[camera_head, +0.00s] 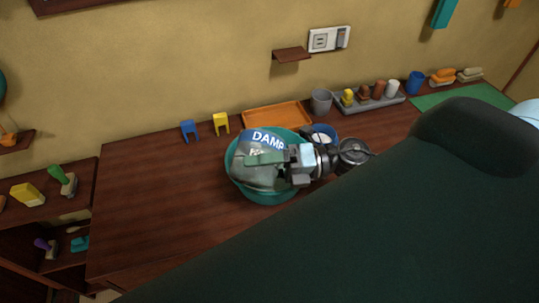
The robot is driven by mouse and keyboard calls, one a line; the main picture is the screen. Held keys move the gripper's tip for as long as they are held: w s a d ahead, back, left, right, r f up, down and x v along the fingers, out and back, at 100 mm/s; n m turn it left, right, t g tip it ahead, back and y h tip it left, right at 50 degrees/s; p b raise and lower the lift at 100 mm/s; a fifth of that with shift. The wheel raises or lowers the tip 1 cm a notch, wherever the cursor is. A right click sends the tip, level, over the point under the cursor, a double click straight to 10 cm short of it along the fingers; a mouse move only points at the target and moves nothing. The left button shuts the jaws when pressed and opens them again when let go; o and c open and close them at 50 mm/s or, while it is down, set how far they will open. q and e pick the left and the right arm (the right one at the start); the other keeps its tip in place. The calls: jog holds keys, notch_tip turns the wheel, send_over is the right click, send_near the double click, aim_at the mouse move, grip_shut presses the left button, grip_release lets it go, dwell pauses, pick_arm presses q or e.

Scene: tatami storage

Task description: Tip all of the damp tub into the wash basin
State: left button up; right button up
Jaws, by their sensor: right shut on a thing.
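The grey damp tub (258,173) has a blue label reading DAMP. It is tilted over the teal wash basin (237,185), partly inside its outline. My right gripper (284,160) is shut on the tub at its right side. The tub's contents and the inside of the basin are mostly hidden by the tub and gripper. My left gripper is not in view.
An orange tray (277,115) lies behind the basin. A grey cup (321,101), a grey caddy (385,104) and a blue cup (416,82) stand further right. A blue-rimmed bowl (323,131) is close to my gripper. The counter (160,200) left of the basin is clear.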

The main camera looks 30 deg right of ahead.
jog(key=shift+w+d+f+m+y, duration=0.15)
jog(key=shift+w+d+m+y, duration=0.15)
jog(key=shift+w+d+m, duration=0.5)
dwell(0.8)
jog(key=shift+w+d+r+m+t+y, duration=0.15)
jog(key=shift+r+m+t+y, duration=0.3)
jog(key=shift+m, duration=0.55)
dwell(0.4)
